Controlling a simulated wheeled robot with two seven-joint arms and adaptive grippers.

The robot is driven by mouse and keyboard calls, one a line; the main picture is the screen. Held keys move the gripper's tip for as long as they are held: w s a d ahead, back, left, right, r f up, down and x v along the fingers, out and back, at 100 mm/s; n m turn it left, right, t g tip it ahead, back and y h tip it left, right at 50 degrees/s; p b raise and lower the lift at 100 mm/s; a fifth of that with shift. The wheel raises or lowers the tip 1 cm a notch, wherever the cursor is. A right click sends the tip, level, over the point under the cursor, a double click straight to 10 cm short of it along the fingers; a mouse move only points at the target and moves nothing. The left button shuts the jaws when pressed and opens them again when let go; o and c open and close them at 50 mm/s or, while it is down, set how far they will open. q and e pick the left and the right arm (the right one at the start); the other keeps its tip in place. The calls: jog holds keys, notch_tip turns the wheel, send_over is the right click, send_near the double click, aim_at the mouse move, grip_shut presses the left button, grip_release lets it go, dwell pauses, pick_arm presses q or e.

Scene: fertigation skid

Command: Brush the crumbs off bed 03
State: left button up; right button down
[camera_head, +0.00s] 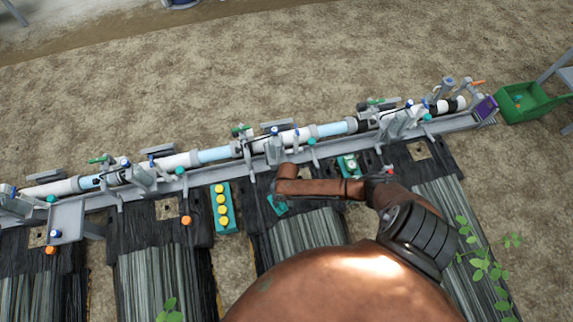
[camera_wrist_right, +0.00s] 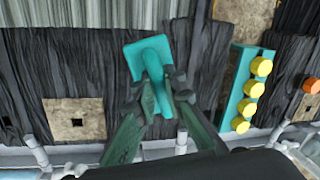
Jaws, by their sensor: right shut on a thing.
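My right gripper (camera_head: 277,192) is at the end of the brown arm, low over a dark, streaked bed (camera_head: 310,228) in the middle. In the right wrist view, its two dark green fingers (camera_wrist_right: 162,92) are shut on the handle of a teal brush (camera_wrist_right: 133,62). The brush also shows in the head view as a small teal patch (camera_head: 279,207) at the bed's pipe end. I cannot tell whether it touches the bed. No crumbs can be made out, and no bed number is readable. My left gripper is not in view.
A teal block with several yellow knobs (camera_head: 222,208) stands left of the bed. A long pipe rail (camera_head: 215,155) with valves runs behind the beds. A green bin (camera_head: 535,108) stands at the far right. Leafy plants (camera_head: 480,262) are at the lower right.

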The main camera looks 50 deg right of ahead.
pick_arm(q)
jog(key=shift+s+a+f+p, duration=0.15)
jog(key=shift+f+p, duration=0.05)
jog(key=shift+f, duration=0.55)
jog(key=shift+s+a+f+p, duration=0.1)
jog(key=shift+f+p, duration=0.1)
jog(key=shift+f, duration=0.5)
